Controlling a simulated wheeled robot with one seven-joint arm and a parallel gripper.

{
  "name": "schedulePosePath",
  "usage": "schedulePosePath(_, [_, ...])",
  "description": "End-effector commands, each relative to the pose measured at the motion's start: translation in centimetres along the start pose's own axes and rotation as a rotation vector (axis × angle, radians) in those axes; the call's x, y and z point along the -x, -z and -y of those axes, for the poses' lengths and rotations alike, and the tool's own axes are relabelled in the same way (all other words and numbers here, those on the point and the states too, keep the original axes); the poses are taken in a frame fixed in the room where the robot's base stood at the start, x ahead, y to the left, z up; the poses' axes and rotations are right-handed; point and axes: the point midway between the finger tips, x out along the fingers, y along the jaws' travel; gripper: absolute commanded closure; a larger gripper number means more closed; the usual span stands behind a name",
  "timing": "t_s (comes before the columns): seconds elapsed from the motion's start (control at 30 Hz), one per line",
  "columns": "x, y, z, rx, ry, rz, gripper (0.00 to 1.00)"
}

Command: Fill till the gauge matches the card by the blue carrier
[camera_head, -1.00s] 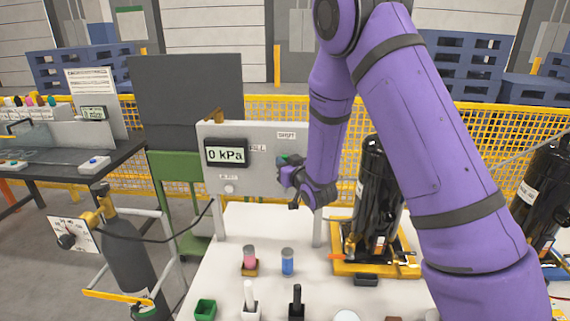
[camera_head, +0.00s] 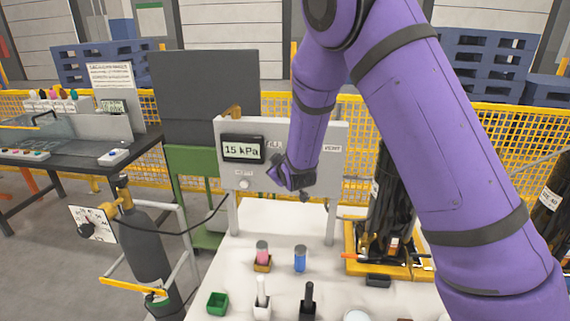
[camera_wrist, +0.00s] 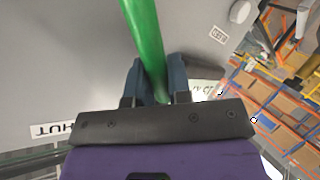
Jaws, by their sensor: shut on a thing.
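The gauge (camera_head: 242,149) on the white panel (camera_head: 238,185) reads 15 kPa. My gripper (camera_head: 280,178) is at the front of this panel, right of the gauge. In the wrist view my gripper (camera_wrist: 157,88) is shut on a green lever handle (camera_wrist: 142,35), with one dark finger on each side. A SHUT label (camera_wrist: 55,130) shows upside down there. A VENT label (camera_head: 332,148) shows at the panel's right. A blue cylinder (camera_head: 300,259) stands on the white table; I cannot tell whether it is the blue carrier. I cannot make out a card beside it.
A pink-topped item (camera_head: 262,254), a green open box (camera_head: 217,303) and a black-handled item (camera_head: 308,300) are on the table. A black compressor (camera_head: 392,205) in a yellow tray stands right, partly behind my arm. A gas cylinder (camera_head: 147,245) with a hose stands left.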

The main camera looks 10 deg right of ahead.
Motion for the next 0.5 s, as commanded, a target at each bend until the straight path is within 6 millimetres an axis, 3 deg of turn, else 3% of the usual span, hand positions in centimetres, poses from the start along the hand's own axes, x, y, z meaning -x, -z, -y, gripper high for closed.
schedulePosePath(0.5, [-0.86, -0.12, 1.35, 0.128, 0.001, 0.084, 1.00])
